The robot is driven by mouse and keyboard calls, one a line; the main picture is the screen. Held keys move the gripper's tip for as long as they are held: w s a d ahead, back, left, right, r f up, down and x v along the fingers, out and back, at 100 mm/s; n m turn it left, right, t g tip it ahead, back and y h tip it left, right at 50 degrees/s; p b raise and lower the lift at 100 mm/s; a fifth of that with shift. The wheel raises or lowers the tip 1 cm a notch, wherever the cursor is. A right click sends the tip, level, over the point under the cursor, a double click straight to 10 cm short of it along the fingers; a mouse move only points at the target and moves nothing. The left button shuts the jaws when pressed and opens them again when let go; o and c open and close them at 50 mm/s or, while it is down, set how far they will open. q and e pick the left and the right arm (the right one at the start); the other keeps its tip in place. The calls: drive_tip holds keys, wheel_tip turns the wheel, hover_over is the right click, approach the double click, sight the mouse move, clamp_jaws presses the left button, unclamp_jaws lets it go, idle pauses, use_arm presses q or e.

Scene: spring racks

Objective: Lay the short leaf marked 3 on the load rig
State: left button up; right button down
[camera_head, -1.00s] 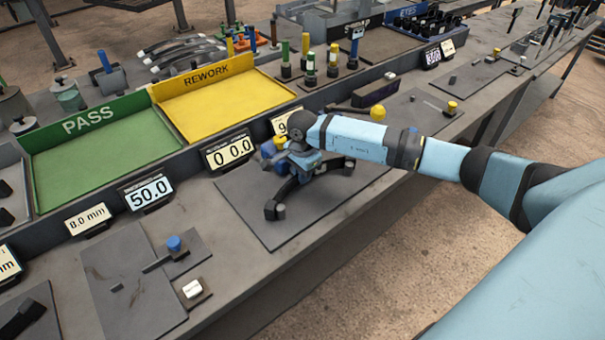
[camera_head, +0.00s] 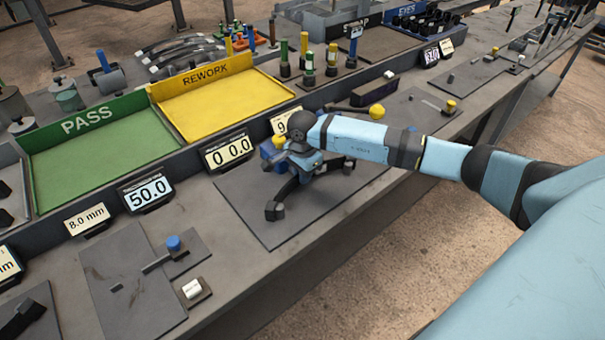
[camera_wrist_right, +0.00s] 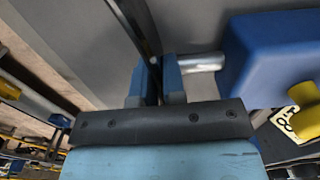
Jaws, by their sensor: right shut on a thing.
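My right gripper (camera_head: 308,163) is over the load rig, whose grey base plate (camera_head: 240,200) lies on the bench. It is shut on a dark, curved leaf (camera_head: 288,188). The leaf is close above the plate, near a dark support (camera_head: 274,211) at its near end and another (camera_head: 348,166) at the far side; I cannot tell whether it touches them. In the right wrist view the fingers (camera_wrist_right: 157,80) pinch the dark strip (camera_wrist_right: 138,25) beside a blue block (camera_wrist_right: 265,55) with a yellow knob (camera_wrist_right: 303,97). No mark 3 is readable. My left gripper is out of view.
A green PASS tray (camera_head: 33,190) and yellow REWORK tray (camera_head: 272,80) stand behind the rig. Displays reading 0 0.0 (camera_head: 228,151) and 50.0 (camera_head: 147,194) line the bench. Several leaves (camera_head: 180,55) lie at the back. A blue-knobbed fixture (camera_head: 174,244) is at the front left.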

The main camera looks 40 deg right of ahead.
drive_tip(key=shift+f, duration=0.15)
drive_tip(key=c, duration=1.1)
unclamp_jaws()
drive_tip(key=o, duration=0.5)
drive_tip(key=shift+c, duration=0.2)
drive_tip(key=shift+r+p, duration=1.85)
drive_tip(key=shift+r, duration=2.15)
